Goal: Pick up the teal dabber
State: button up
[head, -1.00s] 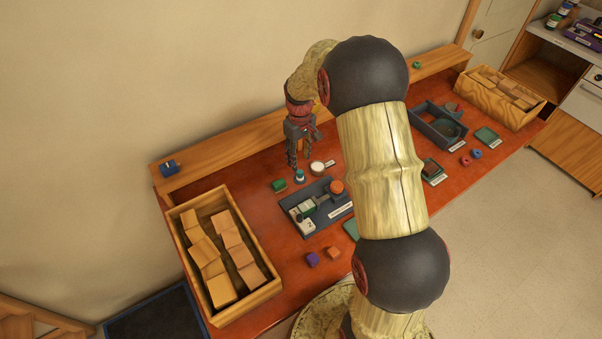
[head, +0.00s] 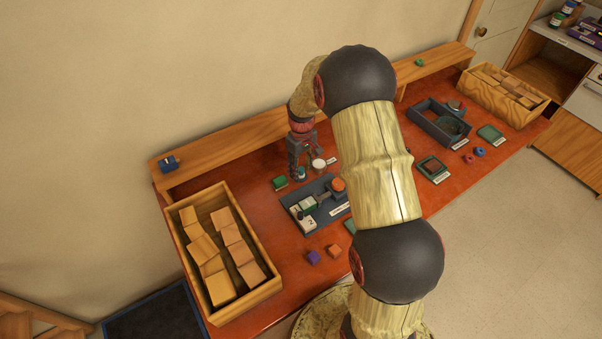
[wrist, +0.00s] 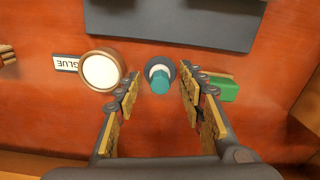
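The teal dabber (wrist: 160,82) stands upright on the red-brown tabletop, its teal top seen from above with a pale collar and a dark round base. In the wrist view my gripper (wrist: 160,92) is open, with one finger on each side of the dabber and a visible gap to both. In the head view my gripper (head: 300,176) points down, its fingertips low near the table around the dabber (head: 301,173), which the fingers partly cover.
A round white-topped glue pot (wrist: 101,71) stands close beside one finger, with a GLUE label (wrist: 66,63). A green block (wrist: 223,89) lies close to the other finger. A dark grey tray (head: 291,203) is nearby, and a wooden crate of blocks (head: 273,287) stands at the left.

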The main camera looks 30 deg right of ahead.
aim_at(301, 168)
jog(key=shift+c, duration=1.2)
jog(key=c, duration=0.7)
jog(key=shift+r, duration=0.5)
notch_tip(301, 168, up, 2)
jog(key=shift+r+p, duration=0.1)
jog(key=shift+p, duration=0.45)
jog(key=s+a+r, duration=0.1)
jog(key=s+r, duration=0.2)
jog(key=s, duration=0.1)
jog(key=s+a+r+p, duration=0.1)
jog(key=s+r, duration=0.2)
jog(key=s, duration=0.2)
jog(key=s+a+r+p, duration=0.1)
jog(key=s+r, duration=0.2)
jog(key=s, duration=0.1)
jog(key=shift+s+a+r, duration=0.3)
jog(key=shift+r, duration=0.1)
